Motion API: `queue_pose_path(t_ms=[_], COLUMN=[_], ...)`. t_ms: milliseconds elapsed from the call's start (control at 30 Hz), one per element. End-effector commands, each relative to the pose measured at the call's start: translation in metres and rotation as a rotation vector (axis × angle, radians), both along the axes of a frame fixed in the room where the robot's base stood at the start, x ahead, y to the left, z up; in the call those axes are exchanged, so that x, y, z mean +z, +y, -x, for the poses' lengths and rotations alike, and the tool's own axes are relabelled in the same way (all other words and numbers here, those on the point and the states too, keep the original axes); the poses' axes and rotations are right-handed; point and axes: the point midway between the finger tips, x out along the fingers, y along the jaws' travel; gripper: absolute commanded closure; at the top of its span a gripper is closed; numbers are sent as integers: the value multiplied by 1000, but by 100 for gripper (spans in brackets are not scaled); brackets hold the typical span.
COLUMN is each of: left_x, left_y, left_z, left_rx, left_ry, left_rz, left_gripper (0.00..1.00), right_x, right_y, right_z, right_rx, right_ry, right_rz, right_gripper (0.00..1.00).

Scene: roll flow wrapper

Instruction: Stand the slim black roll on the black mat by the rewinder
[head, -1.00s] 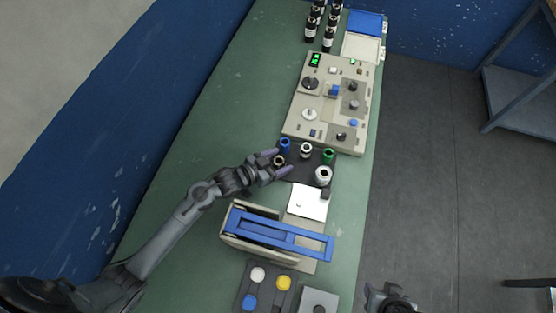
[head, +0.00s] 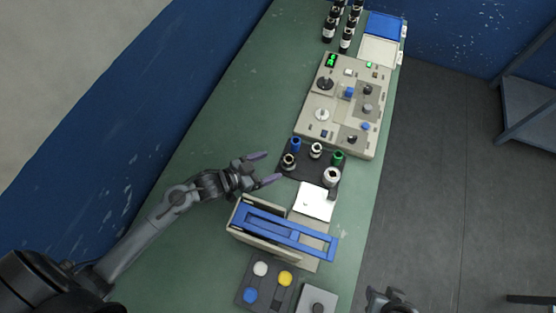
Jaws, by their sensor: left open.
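The slim black roll (head: 289,161), dark with a pale core, stands upright at the left edge of the black mat (head: 310,168). My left gripper (head: 271,167) is open and empty just left of it. Its two purple-grey fingers point towards the roll, with a small gap between tips and roll. My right gripper (head: 388,301) shows only partly at the bottom edge, off the table; its jaw state is unclear.
The mat also bears a blue roll (head: 296,144), a black-and-white roll (head: 316,150), a green roll (head: 338,158) and a white roll (head: 332,177). Beyond is a beige machine (head: 345,105); nearer stands a blue-framed unit (head: 285,231). The green table (head: 215,140) is clear at left.

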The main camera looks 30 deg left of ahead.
Motion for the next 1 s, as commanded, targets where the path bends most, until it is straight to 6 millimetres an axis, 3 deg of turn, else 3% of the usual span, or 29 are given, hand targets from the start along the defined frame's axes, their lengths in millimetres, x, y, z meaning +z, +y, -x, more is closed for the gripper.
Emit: queue_pose_path(t_ms=[300,800,1000], left_x=[11,13,36], left_y=[13,14,14], left_z=[24,25,25], left_rx=[-1,-1,0], left_ry=[0,-1,-1], left_rz=[0,1,0], left_gripper=[20,20,20], right_x=[4,5,27], right_y=[2,2,0], right_z=[0,0,0], right_rx=[-5,-5,-1], right_ry=[0,0,2], right_rz=[-7,-7,-2], right_gripper=[57,57,57])
